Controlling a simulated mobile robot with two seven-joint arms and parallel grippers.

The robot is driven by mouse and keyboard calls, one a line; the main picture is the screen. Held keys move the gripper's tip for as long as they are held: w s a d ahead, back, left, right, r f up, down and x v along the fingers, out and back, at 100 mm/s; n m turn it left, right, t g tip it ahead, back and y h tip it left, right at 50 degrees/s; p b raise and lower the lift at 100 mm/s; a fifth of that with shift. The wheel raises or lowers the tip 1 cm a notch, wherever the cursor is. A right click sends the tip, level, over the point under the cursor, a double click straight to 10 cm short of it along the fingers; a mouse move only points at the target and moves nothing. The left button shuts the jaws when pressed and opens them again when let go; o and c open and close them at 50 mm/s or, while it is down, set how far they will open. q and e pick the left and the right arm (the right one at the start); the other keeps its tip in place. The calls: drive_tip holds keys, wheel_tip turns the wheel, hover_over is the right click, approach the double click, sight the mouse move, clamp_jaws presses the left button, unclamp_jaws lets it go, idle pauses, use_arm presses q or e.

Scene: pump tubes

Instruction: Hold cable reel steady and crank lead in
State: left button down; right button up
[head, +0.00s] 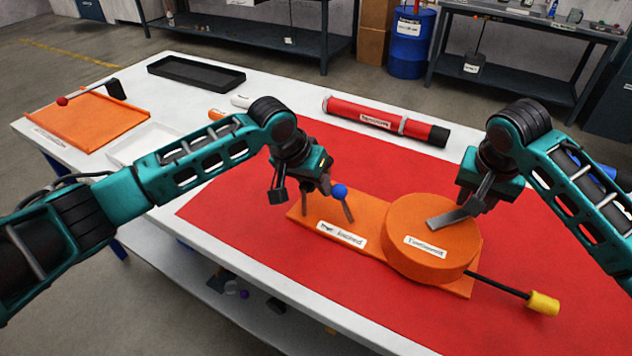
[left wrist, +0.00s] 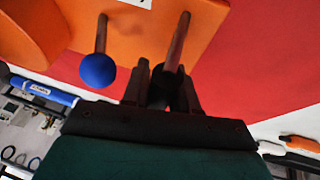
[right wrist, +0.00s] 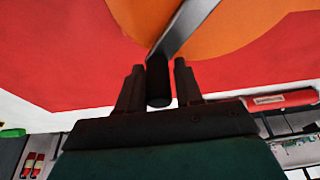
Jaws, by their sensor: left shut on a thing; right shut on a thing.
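An orange cable reel (head: 425,225) sits at the right end of an orange base plate (head: 375,218). A grey metal crank arm (head: 449,217) lies across its top; it also shows in the right wrist view (right wrist: 185,27). My right gripper (right wrist: 158,85) is shut on the crank's dark handle (right wrist: 158,80). Two posts stand at the plate's left end, one with a blue ball (head: 340,191). My left gripper (left wrist: 163,88) is shut on the other post (left wrist: 178,45), beside the ball and apart from it. A dark lead (head: 497,284) with a yellow end (head: 543,303) sticks out of the reel.
The plate lies on a red mat (head: 250,217) on a white table. A red tube with a black end (head: 385,121) lies behind. An orange tray (head: 85,122) and a black tray (head: 195,72) are at the left. The mat's front right is mostly clear.

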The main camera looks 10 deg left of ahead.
drive_tip(key=shift+s+d+f, duration=0.2)
drive_tip(key=shift+s+f, duration=0.05)
drive_tip(key=shift+f, duration=0.2)
drive_tip(key=shift+s+d+m+h, duration=0.3)
drive_tip(key=shift+s+m, duration=0.2)
drive_tip(key=shift+m, duration=0.3)
drive_tip(key=shift+s, duration=0.1)
drive_tip(key=shift+s+d+m+h, duration=0.15)
drive_tip(key=shift+s+m+h, duration=0.25)
drive_tip(key=shift+m, duration=0.3)
drive_tip(key=shift+g, duration=0.3)
drive_tip(key=shift+r, duration=0.25)
drive_tip(key=o, duration=1.2)
drive_tip(key=shift+w+r, duration=0.1)
drive_tip(key=shift+r, duration=0.1)
drive_tip(key=shift+o, duration=0.2)
